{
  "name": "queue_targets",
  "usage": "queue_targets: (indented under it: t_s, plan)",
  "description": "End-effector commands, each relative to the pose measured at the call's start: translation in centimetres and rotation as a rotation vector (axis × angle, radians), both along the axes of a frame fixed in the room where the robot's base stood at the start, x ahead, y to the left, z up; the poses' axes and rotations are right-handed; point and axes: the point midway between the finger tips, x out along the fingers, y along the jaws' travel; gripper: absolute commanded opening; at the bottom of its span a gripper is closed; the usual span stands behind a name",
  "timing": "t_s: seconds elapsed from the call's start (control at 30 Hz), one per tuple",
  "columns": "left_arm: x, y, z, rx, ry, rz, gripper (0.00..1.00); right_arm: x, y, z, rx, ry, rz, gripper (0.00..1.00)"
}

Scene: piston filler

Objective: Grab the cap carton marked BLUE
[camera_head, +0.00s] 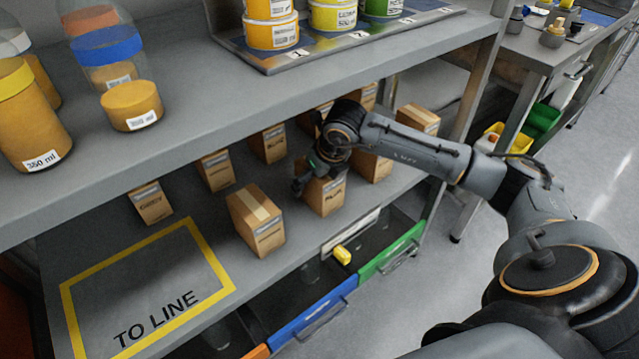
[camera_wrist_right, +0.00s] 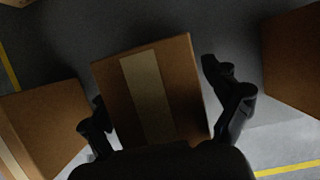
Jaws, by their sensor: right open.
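Several brown cap cartons stand on the lower shelf. One carton (camera_head: 327,196) stands under my right gripper (camera_head: 308,178); its dark front lettering is too small to read surely, so I cannot confirm BLUE. In the right wrist view my right gripper (camera_wrist_right: 157,88) is open, with a finger on each side of a taped carton top (camera_wrist_right: 150,95). The left finger is close to that carton's side; a gap shows at the right finger. My left gripper is not in view.
Neighbouring cartons stand to the left (camera_head: 256,220) and right (camera_head: 374,166); the wrist view shows one at each side. The upper shelf (camera_head: 190,150) overhangs the back cartons. A yellow-framed TO LINE area (camera_head: 140,280) is empty. Coloured drawer fronts (camera_head: 315,308) lie below the shelf.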

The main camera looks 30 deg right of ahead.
Motion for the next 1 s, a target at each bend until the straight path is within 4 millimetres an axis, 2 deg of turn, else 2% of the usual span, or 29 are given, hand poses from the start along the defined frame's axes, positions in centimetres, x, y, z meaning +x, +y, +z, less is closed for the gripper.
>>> queue_targets:
  t_s: [0.33, 0.6, 1.0]
  plan:
    - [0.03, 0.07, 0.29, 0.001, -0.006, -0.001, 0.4, 0.01, -0.01, -0.02, 0.0, 0.0, 0.0, 0.87]
    - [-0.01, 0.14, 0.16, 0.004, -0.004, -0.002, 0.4, 0.0, 0.0, -0.04, 0.0, 0.0, 0.0, 0.33]
    - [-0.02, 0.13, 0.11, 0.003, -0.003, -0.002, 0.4, -0.03, 0.02, -0.12, 0.0, 0.001, 0.0, 0.31]
